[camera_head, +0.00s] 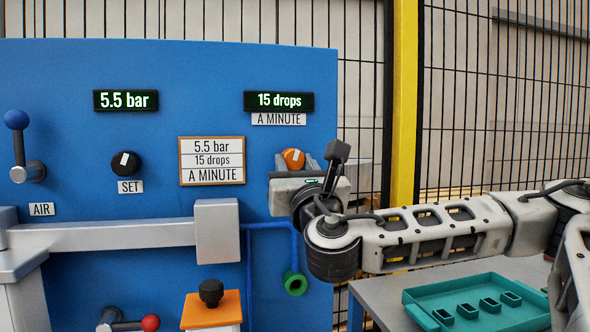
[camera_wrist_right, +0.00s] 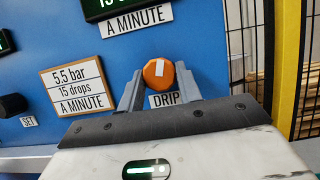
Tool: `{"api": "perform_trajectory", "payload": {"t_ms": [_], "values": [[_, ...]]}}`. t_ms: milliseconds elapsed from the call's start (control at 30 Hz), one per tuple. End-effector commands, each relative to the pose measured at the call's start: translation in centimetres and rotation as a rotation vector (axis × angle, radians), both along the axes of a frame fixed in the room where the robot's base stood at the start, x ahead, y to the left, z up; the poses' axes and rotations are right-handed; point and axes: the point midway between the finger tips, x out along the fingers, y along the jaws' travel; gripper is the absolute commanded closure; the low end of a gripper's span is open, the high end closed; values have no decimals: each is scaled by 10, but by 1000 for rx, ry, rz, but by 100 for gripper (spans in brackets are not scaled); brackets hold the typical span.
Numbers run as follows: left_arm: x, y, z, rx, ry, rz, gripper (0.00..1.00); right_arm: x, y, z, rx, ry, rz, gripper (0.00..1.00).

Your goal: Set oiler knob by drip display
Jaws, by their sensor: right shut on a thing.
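The orange oiler knob (camera_head: 293,159) with a white mark is on the blue panel, below the drip display (camera_head: 279,101), which reads 15 drops. A sign (camera_head: 212,161) on the panel lists 5.5 bar and 15 drops a minute. My right gripper (camera_head: 306,163) is at the knob. In the right wrist view, its two fingers (camera_wrist_right: 160,84) are shut on the sides of the orange knob (camera_wrist_right: 159,72), above the DRIP label (camera_wrist_right: 165,99). The knob's white mark points nearly straight up there. My left gripper is not in view.
The pressure display (camera_head: 126,100) reads 5.5 bar above the black SET knob (camera_head: 126,164). A blue-tipped air lever (camera_head: 19,148) is at the left. A grey bar crosses the panel below. A teal tray (camera_head: 478,303) sits on the table at the lower right.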

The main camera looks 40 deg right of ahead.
Motion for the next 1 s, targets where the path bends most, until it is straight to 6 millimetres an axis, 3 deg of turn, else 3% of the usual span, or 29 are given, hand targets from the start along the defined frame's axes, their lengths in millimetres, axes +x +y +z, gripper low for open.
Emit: {"api": "perform_trajectory", "payload": {"t_ms": [433, 467, 533, 867, 1000], "values": [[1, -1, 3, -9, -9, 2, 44, 0, -1, -1, -57, 33, 0, 88], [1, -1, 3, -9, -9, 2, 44, 0, -1, -1, -57, 33, 0, 63], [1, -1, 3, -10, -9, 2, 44, 0, -1, -1, -56, 32, 0, 44], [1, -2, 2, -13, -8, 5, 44, -2, 1, -2, -56, 32, 1, 44], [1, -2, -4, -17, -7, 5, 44, -14, 7, -8, -55, 29, 2, 44]]}}
